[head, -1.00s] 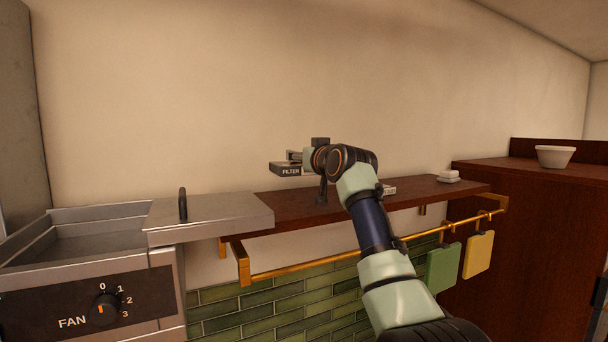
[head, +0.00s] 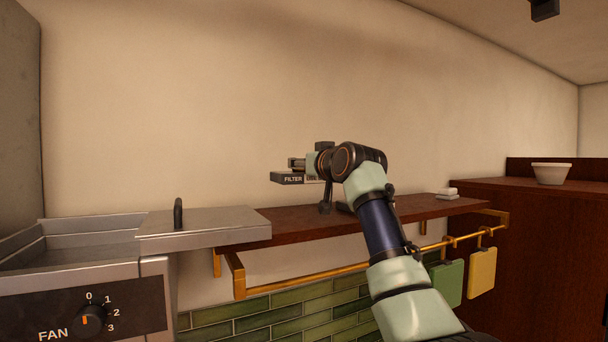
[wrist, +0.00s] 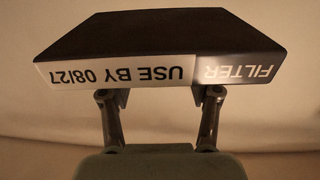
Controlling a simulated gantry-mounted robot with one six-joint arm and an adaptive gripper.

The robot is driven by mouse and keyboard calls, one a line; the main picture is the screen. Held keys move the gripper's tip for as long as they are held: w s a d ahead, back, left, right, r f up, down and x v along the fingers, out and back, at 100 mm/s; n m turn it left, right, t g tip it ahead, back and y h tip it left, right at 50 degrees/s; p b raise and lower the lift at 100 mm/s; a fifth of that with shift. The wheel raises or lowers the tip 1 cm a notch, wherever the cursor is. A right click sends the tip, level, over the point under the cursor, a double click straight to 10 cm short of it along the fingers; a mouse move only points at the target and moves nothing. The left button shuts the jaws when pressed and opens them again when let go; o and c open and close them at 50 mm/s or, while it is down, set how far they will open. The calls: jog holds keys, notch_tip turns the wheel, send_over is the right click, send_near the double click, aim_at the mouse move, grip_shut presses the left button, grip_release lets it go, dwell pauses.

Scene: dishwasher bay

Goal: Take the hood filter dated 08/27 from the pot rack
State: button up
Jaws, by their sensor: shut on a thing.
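The dark, flat hood filter (head: 288,178) is in my gripper, above the left part of the wooden shelf in the head view. Its edge reads FILTER there. In the wrist view the filter (wrist: 160,42) shows upside-down lettering, "FILTER" and "USE BY 08/27", on its near edge. My gripper (wrist: 160,98) has both fingers against the filter and is shut on it. In the head view my wrist partly hides the filter's right end.
Small white items (head: 447,194) lie on the shelf. A steel unit with a lid (head: 205,228) stands left. A white bowl (head: 551,173) sits far right.

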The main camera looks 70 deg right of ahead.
jog(key=b+v, duration=1.5)
jog(key=v, duration=0.1)
jog(key=shift+s+d, duration=0.2)
jog(key=shift+s, duration=0.35)
dwell(0.4)
